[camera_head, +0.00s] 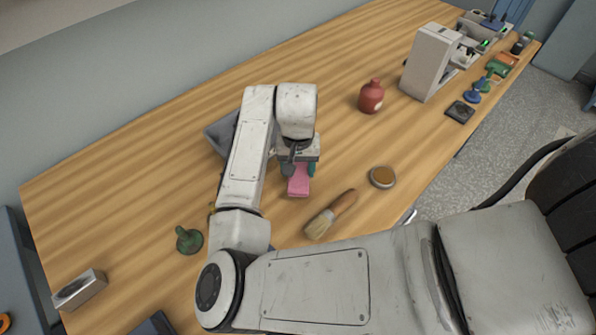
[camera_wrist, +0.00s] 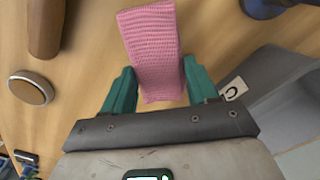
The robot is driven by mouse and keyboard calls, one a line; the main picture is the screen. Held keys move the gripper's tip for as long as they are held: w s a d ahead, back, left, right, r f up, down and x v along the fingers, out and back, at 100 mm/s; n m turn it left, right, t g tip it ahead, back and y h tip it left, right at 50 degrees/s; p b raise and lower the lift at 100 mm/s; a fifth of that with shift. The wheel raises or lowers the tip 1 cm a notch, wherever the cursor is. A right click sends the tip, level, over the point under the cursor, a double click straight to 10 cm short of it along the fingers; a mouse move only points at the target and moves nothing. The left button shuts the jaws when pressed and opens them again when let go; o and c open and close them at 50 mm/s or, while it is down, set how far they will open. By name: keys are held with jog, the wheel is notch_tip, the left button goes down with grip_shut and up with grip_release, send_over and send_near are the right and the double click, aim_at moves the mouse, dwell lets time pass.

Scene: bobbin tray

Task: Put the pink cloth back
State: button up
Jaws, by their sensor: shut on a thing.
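The pink cloth (camera_head: 298,185) is a folded, ribbed strip below the end of my arm. In the wrist view the cloth (camera_wrist: 153,45) lies between the two teal fingers of my gripper (camera_wrist: 158,80) and sticks out past them. My gripper (camera_head: 299,168) is shut on it. I cannot tell whether the cloth touches the table. A grey tray (camera_head: 219,132) is behind my arm, which hides most of it. A grey bin with a "C" label (camera_wrist: 285,112), likely the same tray, shows at the right in the wrist view.
A brush (camera_head: 328,214) and a round tin (camera_head: 382,177) lie near the gripper. A red bottle (camera_head: 371,98) stands farther back, near a white machine (camera_head: 429,62). A green knobbed piece (camera_head: 188,241) and a metal block (camera_head: 80,290) are at the left. The far-left table is clear.

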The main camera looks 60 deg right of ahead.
aim_at(298, 169)
jog(key=shift+f, duration=1.4)
jog(key=shift+f, duration=0.15)
jog(key=o, duration=1)
notch_tip(298, 169, up, 12)
jog(key=shift+r+b, duration=0.2)
jog(key=shift+b, duration=0.25)
